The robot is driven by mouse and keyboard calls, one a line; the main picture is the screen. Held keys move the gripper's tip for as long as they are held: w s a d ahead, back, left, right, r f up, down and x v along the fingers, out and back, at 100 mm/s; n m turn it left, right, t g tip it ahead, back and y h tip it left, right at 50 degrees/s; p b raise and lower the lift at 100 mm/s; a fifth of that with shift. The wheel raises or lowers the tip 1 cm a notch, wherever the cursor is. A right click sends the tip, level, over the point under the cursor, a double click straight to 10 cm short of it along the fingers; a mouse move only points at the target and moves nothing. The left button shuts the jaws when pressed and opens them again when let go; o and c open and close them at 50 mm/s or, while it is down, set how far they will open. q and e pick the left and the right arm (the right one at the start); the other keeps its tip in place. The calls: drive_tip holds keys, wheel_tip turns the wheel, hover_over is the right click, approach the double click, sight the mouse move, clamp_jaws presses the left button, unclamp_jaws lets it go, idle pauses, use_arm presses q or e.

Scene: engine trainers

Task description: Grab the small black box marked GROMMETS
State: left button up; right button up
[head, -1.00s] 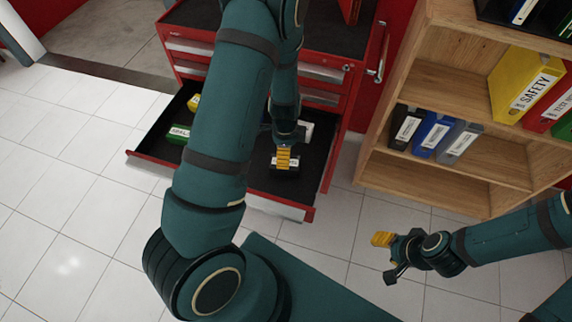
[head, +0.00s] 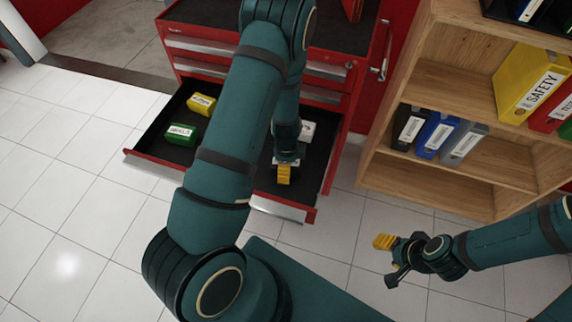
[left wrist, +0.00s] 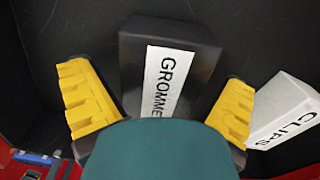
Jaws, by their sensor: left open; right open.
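The small black box marked GROMMETS (left wrist: 162,65) lies in the open drawer and shows in the left wrist view, its white label partly hidden by my own wrist. My left gripper (left wrist: 160,103) is open, with one yellow finger on each side of the box. Gaps show between the fingers and the box in that view. In the head view my left gripper (head: 284,173) is low over the right part of the drawer and mostly hides the box. My right gripper (head: 385,243) is open and empty, above the floor at the right.
The red cabinet's drawer (head: 152,168) also holds a yellow box (head: 201,105), a green box (head: 181,133) and a white box marked CLIPS (left wrist: 287,108) right beside my left gripper. A wooden shelf (head: 450,185) with binders stands at the right.

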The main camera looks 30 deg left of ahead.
use_arm(q)
drive_tip(key=c, duration=1.3)
drive_tip(key=shift+r, duration=0.1)
